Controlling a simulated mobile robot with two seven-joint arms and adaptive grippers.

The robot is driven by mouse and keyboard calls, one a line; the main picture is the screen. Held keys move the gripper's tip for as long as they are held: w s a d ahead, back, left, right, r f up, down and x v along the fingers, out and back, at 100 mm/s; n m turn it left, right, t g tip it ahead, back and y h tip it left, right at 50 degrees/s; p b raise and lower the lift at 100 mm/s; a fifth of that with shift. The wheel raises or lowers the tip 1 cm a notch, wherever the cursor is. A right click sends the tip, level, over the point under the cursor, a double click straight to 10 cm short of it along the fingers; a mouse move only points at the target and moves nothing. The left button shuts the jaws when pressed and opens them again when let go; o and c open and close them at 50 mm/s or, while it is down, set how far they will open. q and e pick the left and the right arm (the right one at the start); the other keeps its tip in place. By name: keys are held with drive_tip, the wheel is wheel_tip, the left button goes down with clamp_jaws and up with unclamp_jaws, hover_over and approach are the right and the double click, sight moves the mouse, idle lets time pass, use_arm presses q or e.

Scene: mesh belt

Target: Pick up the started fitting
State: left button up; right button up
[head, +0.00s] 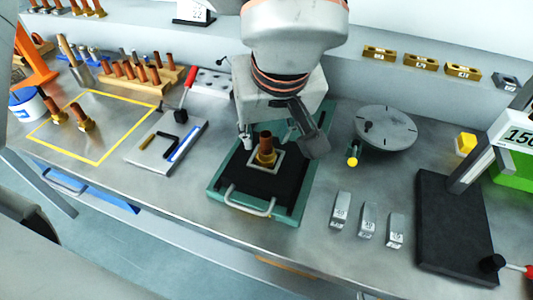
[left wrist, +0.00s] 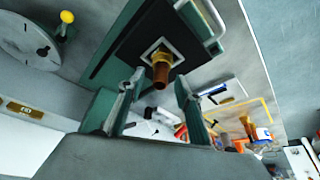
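A fitting with a brass nut and a copper tube (head: 265,150) stands upright in a pale square holder on the black top of a green-edged fixture (head: 291,211). My left gripper (head: 281,144) is open above the fixture, its fingers apart on either side of the fitting in the head view. In the left wrist view the fitting (left wrist: 161,70) shows beyond and between the two open fingertips (left wrist: 158,80); I see no contact. Two more copper-and-brass fittings (head: 82,118) stand inside a yellow outline on the bench at left. My right gripper is not in view.
A grey tray with hex keys (head: 167,146) lies left of the fixture. A round grey disc (head: 386,127) and several small metal blocks (head: 367,220) are to its right. A black-based stand (head: 447,225) is at far right. A wooden rack of copper tubes (head: 140,75) stands behind.

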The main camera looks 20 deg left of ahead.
use_arm(q)
drive_tip(key=shift+w+a+f, duration=0.1)
drive_tip(key=shift+w+f, duration=0.05)
drive_tip(key=shift+f, duration=0.3)
clamp_jaws()
drive_tip(key=shift+r, duration=0.15)
